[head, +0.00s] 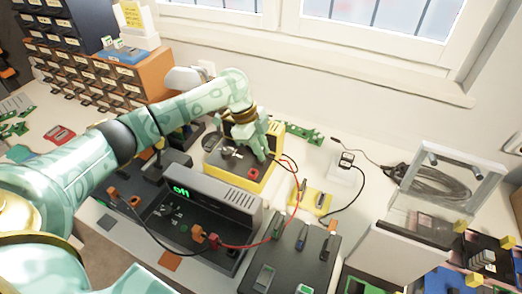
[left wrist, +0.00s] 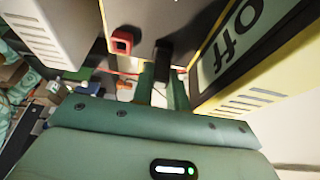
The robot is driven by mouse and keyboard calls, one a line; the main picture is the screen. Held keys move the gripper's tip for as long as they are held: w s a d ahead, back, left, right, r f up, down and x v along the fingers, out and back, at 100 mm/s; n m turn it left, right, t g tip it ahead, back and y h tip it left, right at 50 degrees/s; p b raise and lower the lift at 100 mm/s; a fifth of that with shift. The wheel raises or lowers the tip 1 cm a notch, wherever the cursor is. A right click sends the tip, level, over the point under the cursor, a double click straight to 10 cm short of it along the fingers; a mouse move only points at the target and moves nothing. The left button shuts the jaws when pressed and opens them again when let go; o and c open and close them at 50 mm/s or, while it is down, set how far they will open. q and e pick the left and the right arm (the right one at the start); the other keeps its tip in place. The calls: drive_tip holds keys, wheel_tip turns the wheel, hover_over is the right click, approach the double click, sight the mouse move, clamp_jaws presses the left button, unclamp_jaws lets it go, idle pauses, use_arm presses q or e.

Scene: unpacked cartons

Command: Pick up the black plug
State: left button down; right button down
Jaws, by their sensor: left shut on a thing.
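My left gripper (head: 264,152) reaches down from the left to the right end of the yellow-edged grey instrument (head: 218,174). In the left wrist view my gripper (left wrist: 163,88) is shut, its two green fingers on either side of the black plug (left wrist: 163,62). The plug's far end meets the grey face of the instrument (left wrist: 148,18); I cannot tell whether it is seated in it or clear of it. A red socket (left wrist: 121,42) sits beside the plug, to its left. In the head view the fingers hide the plug. My right gripper is not in view.
A dark power supply (head: 205,200) with a green "off" display stands in front, with a red lead (head: 297,205) crossing nearby. A clear-lidded case (head: 440,190) stands at the right. Drawer cabinets (head: 105,75) stand at the back left, below the window wall.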

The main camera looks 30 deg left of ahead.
use_arm(q)
drive_tip(key=s+d+r+p, duration=0.1)
drive_tip(key=s+r+p, duration=0.6)
drive_tip(key=s+r, duration=0.5)
drive_tip(key=shift+s+d, duration=0.25)
drive_tip(key=shift+s, duration=0.8)
drive_tip(key=shift+d, duration=0.15)
